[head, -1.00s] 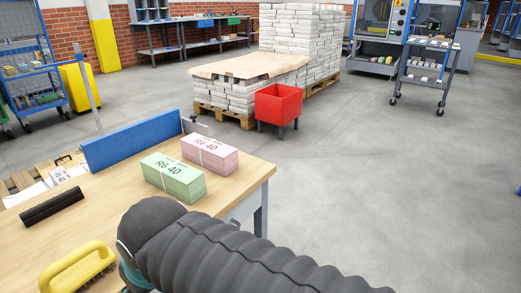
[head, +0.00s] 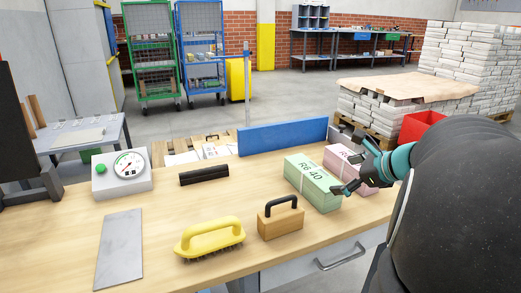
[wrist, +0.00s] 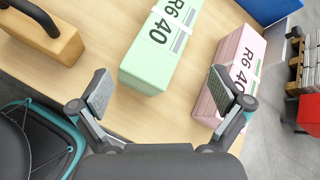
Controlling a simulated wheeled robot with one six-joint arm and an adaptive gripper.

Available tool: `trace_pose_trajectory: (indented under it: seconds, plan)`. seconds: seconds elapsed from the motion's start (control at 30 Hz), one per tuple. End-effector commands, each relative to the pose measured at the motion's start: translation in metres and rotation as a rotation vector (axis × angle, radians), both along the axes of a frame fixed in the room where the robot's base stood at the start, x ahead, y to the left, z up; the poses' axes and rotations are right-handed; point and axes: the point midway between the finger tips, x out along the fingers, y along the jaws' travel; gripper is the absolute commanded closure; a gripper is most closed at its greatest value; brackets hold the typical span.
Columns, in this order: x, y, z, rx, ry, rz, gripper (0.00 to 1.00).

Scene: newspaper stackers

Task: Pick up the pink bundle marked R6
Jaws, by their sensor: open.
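The pink bundle (head: 338,160) marked R6 40 lies on the wooden bench, partly hidden behind my gripper in the head view. In the wrist view the pink bundle (wrist: 234,58) is at the right, with the right fingertip overlapping its near end in the picture. A green bundle (head: 312,184), also marked R6 40, lies beside it on the left; it also shows in the wrist view (wrist: 160,50) at top centre. My gripper (head: 350,168) is open and empty, its fingers (wrist: 163,90) spread at the near ends of the two bundles. I cannot tell whether it touches either.
A wooden block with a black handle (head: 281,220) and a yellow brush (head: 209,238) stand left of the bundles. A blue upright panel (head: 283,135) is behind them. A red bin (head: 420,125) stands beyond the bench. The bench's right edge is close to the pink bundle.

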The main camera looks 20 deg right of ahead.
Motion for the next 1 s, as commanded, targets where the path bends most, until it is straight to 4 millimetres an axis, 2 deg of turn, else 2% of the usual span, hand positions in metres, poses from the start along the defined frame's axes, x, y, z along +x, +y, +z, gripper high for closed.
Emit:
trace_pose_trajectory:
  seconds: [0.03,0.1,0.2,0.33,0.47,0.8,1.0]
  plan:
    - [0.000,-0.032,-0.001,0.085,-0.017,-0.098,0.00]
    - [-0.001,-0.068,0.001,0.194,-0.049,-0.215,0.00]
    - [-0.005,-0.108,0.004,0.314,-0.090,-0.339,0.00]
    - [-0.011,-0.138,0.005,0.403,-0.126,-0.425,0.00]
    - [-0.005,-0.146,0.003,0.430,-0.137,-0.450,0.00]
    - [0.049,-0.140,-0.019,0.428,-0.136,-0.447,0.00]
    - [0.066,-0.138,-0.026,0.428,-0.137,-0.447,0.00]
